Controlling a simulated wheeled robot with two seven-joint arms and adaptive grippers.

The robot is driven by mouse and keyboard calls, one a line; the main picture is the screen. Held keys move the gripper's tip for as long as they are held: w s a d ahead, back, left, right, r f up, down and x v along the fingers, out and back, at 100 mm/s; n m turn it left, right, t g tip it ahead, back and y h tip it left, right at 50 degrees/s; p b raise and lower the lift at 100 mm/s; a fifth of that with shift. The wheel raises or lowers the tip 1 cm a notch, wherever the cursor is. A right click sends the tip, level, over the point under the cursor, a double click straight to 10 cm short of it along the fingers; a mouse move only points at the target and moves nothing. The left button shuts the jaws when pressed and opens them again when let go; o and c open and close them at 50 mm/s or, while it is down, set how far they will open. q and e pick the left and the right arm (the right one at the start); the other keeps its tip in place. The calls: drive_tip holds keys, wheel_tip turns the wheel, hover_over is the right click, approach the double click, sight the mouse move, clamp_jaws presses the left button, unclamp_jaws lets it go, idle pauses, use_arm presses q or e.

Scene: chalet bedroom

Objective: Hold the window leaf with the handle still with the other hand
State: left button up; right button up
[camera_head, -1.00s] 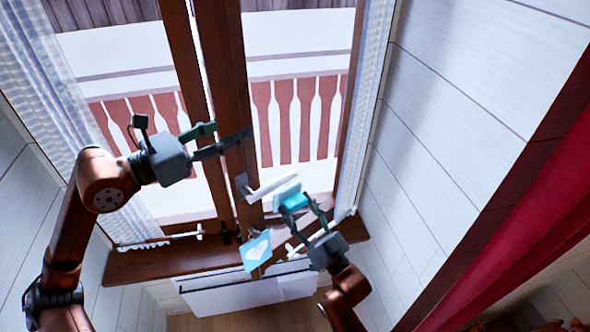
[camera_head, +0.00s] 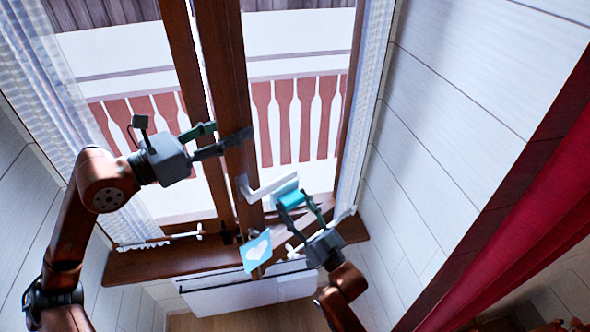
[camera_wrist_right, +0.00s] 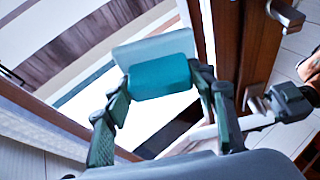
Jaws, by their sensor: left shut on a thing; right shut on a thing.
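The window leaf with the handle (camera_head: 233,95) is a brown wooden frame around glass. Its white lever handle (camera_head: 265,187) sticks out to the right; in the right wrist view the handle (camera_wrist_right: 285,14) is at the upper right. My left gripper (camera_head: 225,136) is shut on the leaf's wooden stile, above the handle. My right gripper (camera_head: 303,205) is shut on a teal block with a pale, translucent part (camera_wrist_right: 160,77), below and right of the handle. In the head view this block (camera_head: 291,198) is close to the glass; contact is unclear.
A wooden sill (camera_head: 150,265) and a white radiator (camera_head: 250,293) are below. White curtains (camera_head: 40,90) flank the window; a red curtain (camera_head: 530,220) is at right.

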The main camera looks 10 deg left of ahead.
sight(296, 187)
drive_tip(key=shift+w+a, duration=0.3)
drive_tip(key=shift+a, duration=0.05)
idle(0.4)
drive_tip(key=shift+w+d, duration=1.25)
drive_tip(key=shift+w, duration=0.1)
drive_tip(key=w+d, duration=0.2)
drive_tip(key=w, duration=0.1)
drive_tip(key=shift+d, duration=0.1)
drive_tip(key=shift+s, duration=0.1)
